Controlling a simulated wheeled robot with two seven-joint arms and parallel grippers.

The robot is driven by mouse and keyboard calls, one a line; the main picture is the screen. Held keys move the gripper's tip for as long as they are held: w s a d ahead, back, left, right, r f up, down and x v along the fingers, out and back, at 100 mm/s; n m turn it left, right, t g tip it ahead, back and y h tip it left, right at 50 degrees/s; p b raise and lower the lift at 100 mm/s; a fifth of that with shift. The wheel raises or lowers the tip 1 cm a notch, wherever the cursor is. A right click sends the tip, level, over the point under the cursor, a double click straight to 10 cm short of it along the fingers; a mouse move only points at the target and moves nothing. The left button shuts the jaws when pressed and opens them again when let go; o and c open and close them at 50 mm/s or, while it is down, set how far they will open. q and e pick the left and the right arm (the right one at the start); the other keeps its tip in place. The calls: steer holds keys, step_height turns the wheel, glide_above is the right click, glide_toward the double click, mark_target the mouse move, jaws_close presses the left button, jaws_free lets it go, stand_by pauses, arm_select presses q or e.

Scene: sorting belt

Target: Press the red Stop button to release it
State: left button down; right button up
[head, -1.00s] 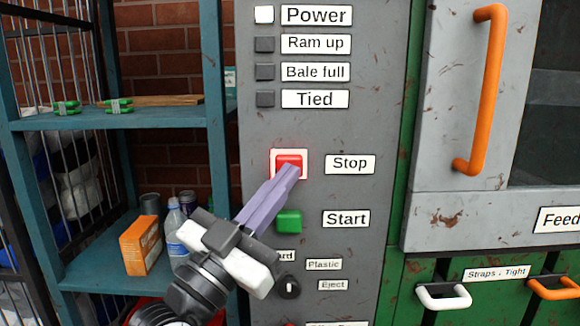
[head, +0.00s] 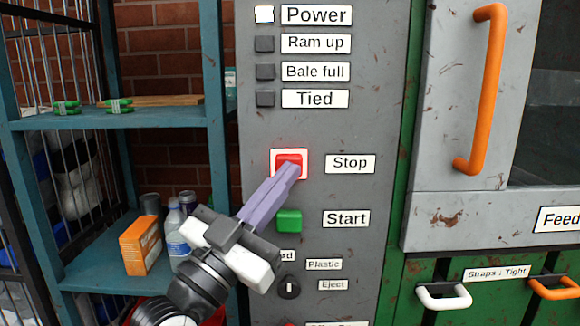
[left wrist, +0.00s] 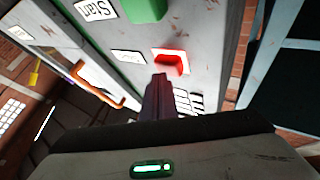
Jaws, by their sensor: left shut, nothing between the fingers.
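The red Stop button (head: 288,159) sits in a pale frame that glows red, left of its Stop label (head: 350,163) on the grey panel (head: 375,130). My left gripper (head: 291,170) is shut and empty, and its fingertips overlap the lower edge of the button in the head view. In the left wrist view the lit button (left wrist: 171,63) lies just beyond the fingertips (left wrist: 160,80). I cannot tell whether the tips touch it. My right gripper is not in view.
The green Start button (head: 289,220) is just below, close to my fingers. A dark selector knob (head: 289,287) is lower down. The Power lamp (head: 264,15) is lit white. An orange door handle (head: 484,90) stands out at right; a teal shelf (head: 165,117) is at left.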

arm_select(q)
steer(key=shift+w, duration=0.25)
stand_by(0.3)
steer(key=shift+s+p, duration=0.45)
steer(key=shift+s, duration=0.65)
steer(key=s+p, duration=0.2)
steer(key=s, duration=0.4)
stand_by(1.8)
